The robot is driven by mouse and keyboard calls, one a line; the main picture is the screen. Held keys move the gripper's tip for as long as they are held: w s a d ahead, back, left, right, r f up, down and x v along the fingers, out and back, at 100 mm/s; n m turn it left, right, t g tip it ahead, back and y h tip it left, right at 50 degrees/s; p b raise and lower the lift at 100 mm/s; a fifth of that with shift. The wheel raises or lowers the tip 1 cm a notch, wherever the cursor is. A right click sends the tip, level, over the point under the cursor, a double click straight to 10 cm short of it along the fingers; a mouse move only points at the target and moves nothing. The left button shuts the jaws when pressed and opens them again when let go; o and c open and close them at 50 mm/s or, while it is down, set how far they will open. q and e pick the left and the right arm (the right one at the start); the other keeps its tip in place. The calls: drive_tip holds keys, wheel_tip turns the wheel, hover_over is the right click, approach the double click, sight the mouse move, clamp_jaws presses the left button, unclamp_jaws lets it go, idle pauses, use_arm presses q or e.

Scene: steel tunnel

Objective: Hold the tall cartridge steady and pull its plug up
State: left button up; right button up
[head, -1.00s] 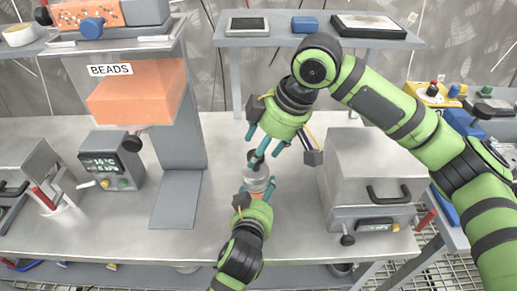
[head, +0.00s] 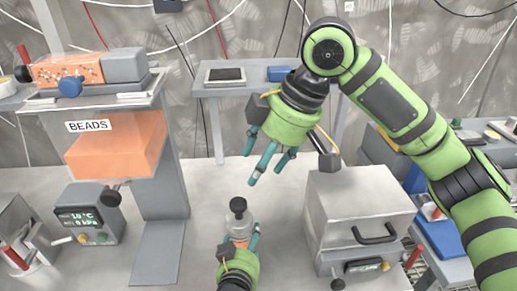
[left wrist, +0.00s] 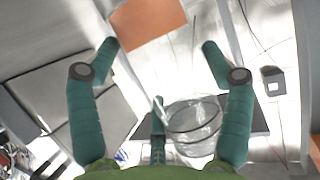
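The tall cartridge (head: 240,226) stands upright on the bench, a clear body with some orange low down. Its plug, with a dark round knob (head: 238,205), sits on top of it. My left gripper (head: 238,245) has fingers on both sides of the cartridge. In the left wrist view its fingers (left wrist: 158,62) are spread with tips bent inward, and clear ringed glass (left wrist: 190,122) shows near the right finger; contact is unclear. My right gripper (head: 268,170) hangs above and right of the knob, fingers apart and empty, not touching the plug.
A hopper labelled BEADS (head: 115,150) and a small display box (head: 88,215) stand on the left. A grey metal box with a handle (head: 355,205) stands close on the right. A back shelf (head: 250,89) holds a tablet. Bare bench lies around the cartridge.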

use_arm(q)
drive_tip(key=o, duration=0.3)
